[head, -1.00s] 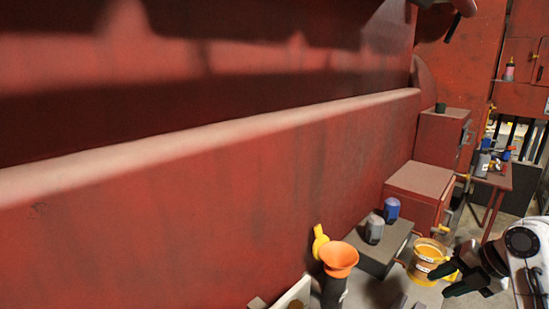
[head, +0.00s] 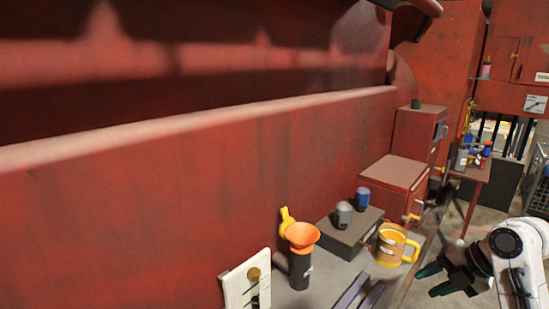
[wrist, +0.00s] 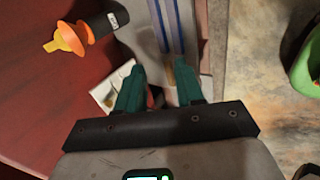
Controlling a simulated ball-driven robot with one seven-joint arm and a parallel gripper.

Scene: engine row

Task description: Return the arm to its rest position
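My gripper (head: 442,280) is at the lower right of the head view, at the end of my white arm, to the right of the bench top. In the wrist view my gripper (wrist: 160,92) shows its two dark green fingers apart with nothing held between them. Beyond the fingers lie the bench surface and two blue-grey bars (wrist: 166,22). The fingers are apart from the objects on the bench in the head view.
The bench holds an orange funnel on a black cylinder (head: 299,270), a yellow mug (head: 388,247), a dark box (head: 345,236) with two small canisters, and a white panel (head: 236,286). Red cabinets (head: 393,180) stand behind.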

